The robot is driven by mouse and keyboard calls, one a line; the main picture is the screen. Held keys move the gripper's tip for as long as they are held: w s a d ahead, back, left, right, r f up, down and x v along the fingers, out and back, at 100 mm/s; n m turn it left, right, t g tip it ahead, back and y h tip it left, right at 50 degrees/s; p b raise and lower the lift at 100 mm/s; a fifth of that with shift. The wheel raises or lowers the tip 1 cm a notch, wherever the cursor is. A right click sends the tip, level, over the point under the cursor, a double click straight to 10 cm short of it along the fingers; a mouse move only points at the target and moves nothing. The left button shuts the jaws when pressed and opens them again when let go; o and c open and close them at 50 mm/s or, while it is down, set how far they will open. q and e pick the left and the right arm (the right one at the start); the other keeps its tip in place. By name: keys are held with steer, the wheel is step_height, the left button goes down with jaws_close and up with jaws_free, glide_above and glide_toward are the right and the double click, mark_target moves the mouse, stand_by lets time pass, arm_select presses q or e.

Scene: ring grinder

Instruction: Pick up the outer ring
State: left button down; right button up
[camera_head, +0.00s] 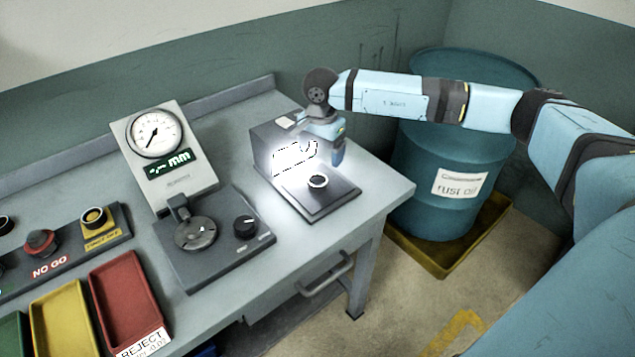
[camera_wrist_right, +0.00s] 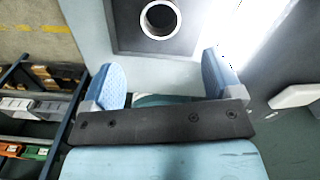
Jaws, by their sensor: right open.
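The outer ring (camera_head: 318,181), a small pale ring with a dark centre, lies flat on a dark plate (camera_head: 327,197) in front of a brightly lit box on the bench. In the right wrist view the ring (camera_wrist_right: 160,19) shows at the top middle, beyond the fingertips. My right gripper (camera_head: 328,148) hangs just behind and above the ring, in front of the box. My left gripper is in neither view.
The lit box (camera_head: 268,140) stands close beside my right gripper. A dial gauge (camera_head: 155,132) and a fixture with a round stage (camera_head: 195,233) are to the left. A red reject tray (camera_head: 128,300) and a yellow tray (camera_head: 62,318) lie front left. A teal drum (camera_head: 425,190) stands right of the bench.

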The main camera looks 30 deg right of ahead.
mark_target(317, 177)
step_height(317, 177, down, 3)
steer(key=shift+a+r, duration=0.1)
steer(key=shift+a+f, duration=0.15)
steer(key=shift+f, duration=0.3)
steer(key=f, duration=0.3)
steer(key=f+p, duration=0.1)
steer(key=shift+a+f, duration=0.2)
steer(key=shift+a, duration=0.15)
steer(key=shift+s, duration=0.1)
steer(key=c, duration=1.1)
steer(key=shift+c, duration=0.2)
steer(key=shift+r, duration=0.15)
step_height(317, 177, up, 20)
steer(key=b, duration=0.1)
